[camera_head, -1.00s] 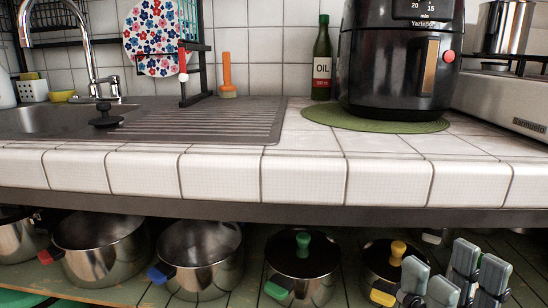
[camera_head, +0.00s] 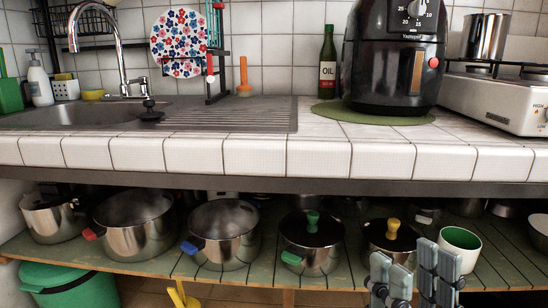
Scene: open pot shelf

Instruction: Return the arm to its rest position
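My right gripper (camera_head: 415,275) is at the bottom right, in front of the pot shelf, with its grey fingers pointing up in the picture. A narrow gap shows between the two fingers, and nothing is seen between them. It covers part of the pot with the yellow knob (camera_head: 392,232) behind it; I see no grip on that pot. A white mug with a green inside (camera_head: 460,243) stands on the shelf, just right of the fingers and partly hidden by them. My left gripper is not in view.
The lower shelf (camera_head: 160,263) holds several steel pots, including one with a green-knobbed lid (camera_head: 312,240). The tiled counter edge (camera_head: 290,157) runs above it. An air fryer (camera_head: 393,65) and an oil bottle (camera_head: 327,62) stand on the counter. A green bin (camera_head: 70,285) is below the shelf.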

